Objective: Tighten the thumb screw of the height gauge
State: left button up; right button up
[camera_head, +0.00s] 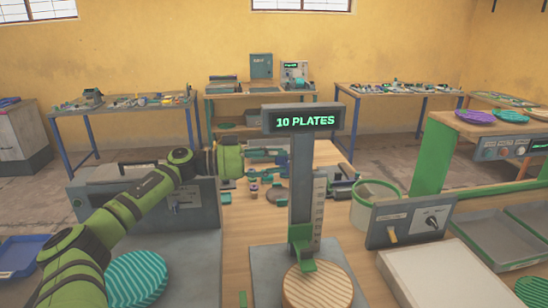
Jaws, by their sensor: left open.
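The height gauge (302,190) is a dark grey upright post with a display (303,119) reading "10 PLATES" and a pale scale (318,205) on its right side. A green slider (301,238) sits low on the post, its foot just above a round ribbed tan plate (318,287). I cannot make out the thumb screw clearly. My left gripper (280,163) is open, reaching rightward to the left side of the post, well above the slider. Its fingertips are small and partly lost against the post and the clutter behind. My right gripper is not in view.
A teal striped plate (136,279) lies at lower left, near a blue tray (22,256). A grey box (185,200) stands left of the gauge. Small items lie behind the gauge.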

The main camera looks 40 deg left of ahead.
pick_arm(q)
jog(key=shift+a, duration=0.1)
jog(key=shift+c, duration=0.4)
grip_shut()
jog(key=shift+m, duration=0.3)
jog(key=m+b, duration=0.2)
jog(key=m, duration=0.1)
jog(key=shift+f+m+b, duration=0.25)
jog(key=shift+m+b, duration=0.05)
jog(key=shift+b, duration=0.05)
jog(key=m+b, duration=0.3)
jog(key=m, duration=0.1)
jog(key=shift+f+m, duration=0.1)
jog(key=shift+m, duration=0.2)
jog(key=shift+m+b, duration=1.8)
jog(key=shift+m, duration=1.5)
